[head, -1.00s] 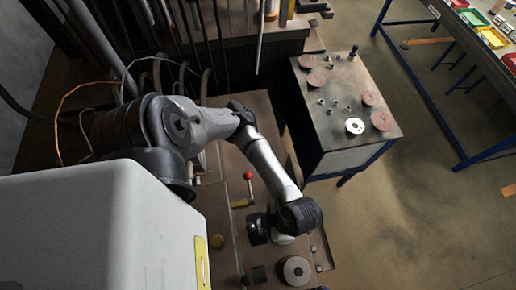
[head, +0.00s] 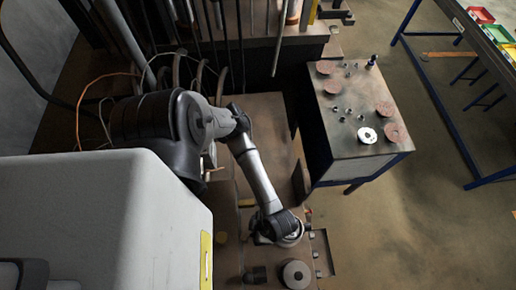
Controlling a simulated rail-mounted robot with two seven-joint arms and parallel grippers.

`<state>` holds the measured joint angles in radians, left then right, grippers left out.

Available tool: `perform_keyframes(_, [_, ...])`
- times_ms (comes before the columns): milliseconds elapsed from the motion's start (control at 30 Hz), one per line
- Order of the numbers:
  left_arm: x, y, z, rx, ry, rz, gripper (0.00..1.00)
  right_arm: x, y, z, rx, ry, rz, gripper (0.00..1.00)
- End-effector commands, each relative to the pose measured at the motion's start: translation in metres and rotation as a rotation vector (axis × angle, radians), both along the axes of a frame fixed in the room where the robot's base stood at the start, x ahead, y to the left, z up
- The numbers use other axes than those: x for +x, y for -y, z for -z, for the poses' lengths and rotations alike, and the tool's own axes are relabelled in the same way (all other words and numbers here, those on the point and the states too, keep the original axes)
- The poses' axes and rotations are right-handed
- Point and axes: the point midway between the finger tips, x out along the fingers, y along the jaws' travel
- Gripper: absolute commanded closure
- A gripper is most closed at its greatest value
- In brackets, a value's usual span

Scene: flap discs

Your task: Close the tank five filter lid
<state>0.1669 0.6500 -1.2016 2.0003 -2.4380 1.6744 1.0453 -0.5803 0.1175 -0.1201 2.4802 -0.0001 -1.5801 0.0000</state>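I cannot make out anything that is clearly a tank five filter lid. A round grey part with a dark centre (head: 296,274) sits on the brown machine bed at the bottom. An arm, which I take to be my left, reaches down over the bed, and its dark end (head: 277,227) is just above that round part in the picture. A pale round shape shows at the edge of this end; I cannot tell what it is. The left gripper's fingers are hidden, so its opening does not show. My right gripper is not in view.
A grey-topped cabinet (head: 352,145) at right carries several reddish discs, a white disc (head: 367,135) and small metal parts. A blue-framed table with coloured trays (head: 481,15) stands at top right. Vertical rods and hoses crowd the back. The floor (head: 440,220) at right is clear.

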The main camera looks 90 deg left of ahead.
Motion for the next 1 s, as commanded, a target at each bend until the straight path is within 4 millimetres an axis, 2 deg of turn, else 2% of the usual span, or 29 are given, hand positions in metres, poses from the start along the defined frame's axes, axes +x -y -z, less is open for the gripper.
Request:
perform_keyframes(333, [-0.0011, -0.0002, 0.0026, 0.000, 0.000, 0.001, 0.61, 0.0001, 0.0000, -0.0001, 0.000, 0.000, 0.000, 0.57])
perform_keyframes(733, [-0.0010, -0.0002, 0.0022, 0.000, 0.000, 0.000, 0.98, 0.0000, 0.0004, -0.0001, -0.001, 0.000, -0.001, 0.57])
perform_keyframes(1000, [-0.0004, -0.0013, 0.0011, -0.001, -0.009, -0.006, 1.00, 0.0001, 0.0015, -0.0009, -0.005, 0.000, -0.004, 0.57])
